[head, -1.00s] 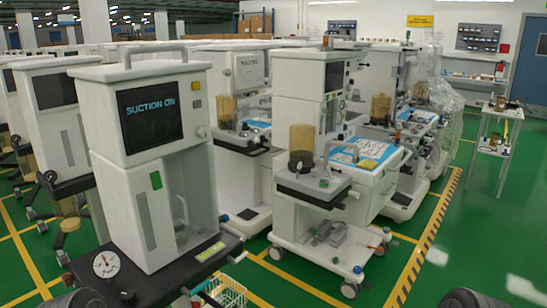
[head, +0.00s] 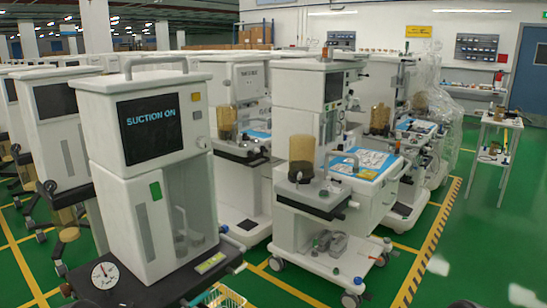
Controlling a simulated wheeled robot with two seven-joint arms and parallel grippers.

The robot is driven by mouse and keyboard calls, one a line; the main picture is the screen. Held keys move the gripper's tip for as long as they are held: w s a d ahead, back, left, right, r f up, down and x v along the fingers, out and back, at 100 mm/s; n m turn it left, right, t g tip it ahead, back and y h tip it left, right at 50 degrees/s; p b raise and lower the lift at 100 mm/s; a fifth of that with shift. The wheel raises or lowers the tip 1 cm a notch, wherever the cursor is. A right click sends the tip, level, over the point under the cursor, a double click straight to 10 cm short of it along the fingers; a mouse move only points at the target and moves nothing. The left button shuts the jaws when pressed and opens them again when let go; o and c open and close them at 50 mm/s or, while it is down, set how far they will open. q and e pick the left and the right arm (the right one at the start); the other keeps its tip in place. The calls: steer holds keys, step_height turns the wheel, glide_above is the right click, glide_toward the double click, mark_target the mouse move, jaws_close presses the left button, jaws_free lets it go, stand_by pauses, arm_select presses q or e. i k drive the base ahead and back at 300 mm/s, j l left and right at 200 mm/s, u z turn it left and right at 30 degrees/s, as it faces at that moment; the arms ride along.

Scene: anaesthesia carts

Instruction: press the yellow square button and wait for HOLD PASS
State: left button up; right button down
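The nearest white cart (head: 148,150) stands at the left front, with a dark screen (head: 150,127) that reads "SUCTION ON". Nothing touches the button. HOLD PASS does not show on the screen. Neither of my grippers is in view; only dark bits of my own arms show at the bottom edge.
The cart's black base shelf (head: 150,284) carries a round dial gauge (head: 105,275). A second cart with an amber canister (head: 301,150) stands to the right. More carts crowd behind. Green floor (head: 480,240) is open at the right, beside a yellow-black striped line.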

mark_target(196, 97)
steer(key=i+l+u, duration=0.1)
steer(key=u, duration=0.35)
steer(key=l+u, duration=0.25)
steer(key=u, duration=0.25)
steer(key=l+u, duration=0.2)
steer(key=u, duration=0.25)
steer(key=l+u, duration=0.15)
steer(key=l, duration=0.35)
steer(key=l+u, duration=0.1)
steer(key=l, duration=0.35)
steer(key=k+l+u, duration=0.15)
steer(key=l, duration=0.35)
steer(key=l+u, duration=0.15)
steer(key=l, duration=0.35)
steer(key=k+l+u, duration=0.15)
steer(key=l, duration=0.3)
steer(key=k+l+u, duration=0.1)
steer(key=l, duration=0.35)
steer(key=k+l, duration=0.1)
steer(key=l, duration=0.3)
steer(key=k+l, duration=0.1)
steer(key=l, duration=0.3)
